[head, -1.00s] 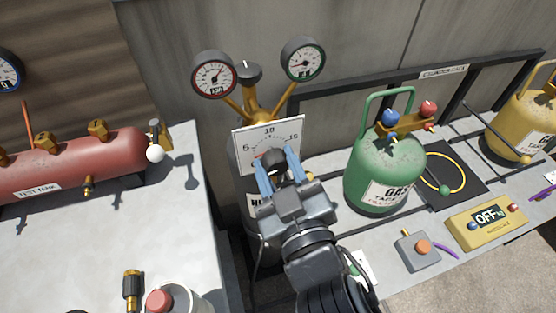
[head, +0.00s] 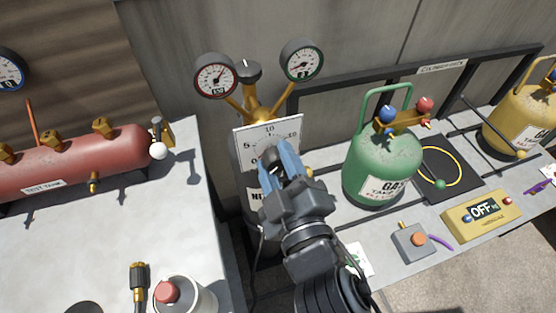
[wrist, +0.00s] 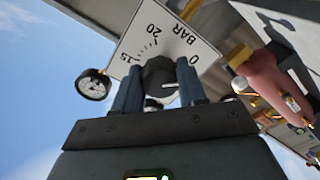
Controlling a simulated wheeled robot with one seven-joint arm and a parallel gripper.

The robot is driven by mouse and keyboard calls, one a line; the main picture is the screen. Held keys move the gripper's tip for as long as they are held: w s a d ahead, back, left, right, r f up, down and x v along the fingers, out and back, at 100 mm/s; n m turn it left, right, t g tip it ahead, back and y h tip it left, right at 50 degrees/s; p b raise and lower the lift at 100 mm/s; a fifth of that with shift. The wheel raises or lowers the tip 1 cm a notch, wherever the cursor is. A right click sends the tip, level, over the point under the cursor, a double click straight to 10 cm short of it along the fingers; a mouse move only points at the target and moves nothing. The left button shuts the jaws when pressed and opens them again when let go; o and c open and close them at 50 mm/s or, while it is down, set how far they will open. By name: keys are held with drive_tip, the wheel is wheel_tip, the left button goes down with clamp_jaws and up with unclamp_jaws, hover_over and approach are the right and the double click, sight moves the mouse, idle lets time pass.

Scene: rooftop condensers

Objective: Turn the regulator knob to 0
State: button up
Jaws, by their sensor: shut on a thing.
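The regulator knob (wrist: 158,74) is dark and round, with a pale mark on its lower part in the wrist view. It sits in front of a white scale plate (wrist: 190,42) marked 0, 15, 20 and BAR. My gripper (wrist: 158,92) is shut on the knob, one blue finger on each side. In the head view, my gripper (head: 276,155) reaches the plate (head: 250,136) from the front. It hides most of the knob there and part of the scale. I cannot tell exactly which number the knob points to.
Two gauges, red-rimmed (head: 215,76) and green-rimmed (head: 302,60), stand above the plate. A green gas cylinder (head: 384,168) stands close at right. A red test tank (head: 75,164) lies on the left table. A yellow scale box (head: 482,217) is at right.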

drive_tip(key=o, duration=1.1)
drive_tip(key=shift+c, duration=0.2)
drive_tip(key=b+v, duration=0.1)
drive_tip(key=v, duration=0.6)
drive_tip(key=shift+s+b, duration=0.4)
drive_tip(key=shift+d, duration=0.1)
drive_tip(key=s+d+f+m+g+h, duration=0.1)
drive_tip(key=s+d+m+h, duration=0.1)
drive_tip(key=s+d+m, duration=0.4)
drive_tip(key=s+d+f+m+g+h, duration=0.1)
drive_tip(key=s+d+m+h, duration=0.2)
drive_tip(key=s+d, duration=0.9)
drive_tip(key=s+m, duration=0.3)
drive_tip(key=s, duration=0.1)
drive_tip(key=shift+s+d+f+g, duration=0.2)
drive_tip(key=shift+s+d+g, duration=0.1)
drive_tip(key=shift+s, duration=0.1)
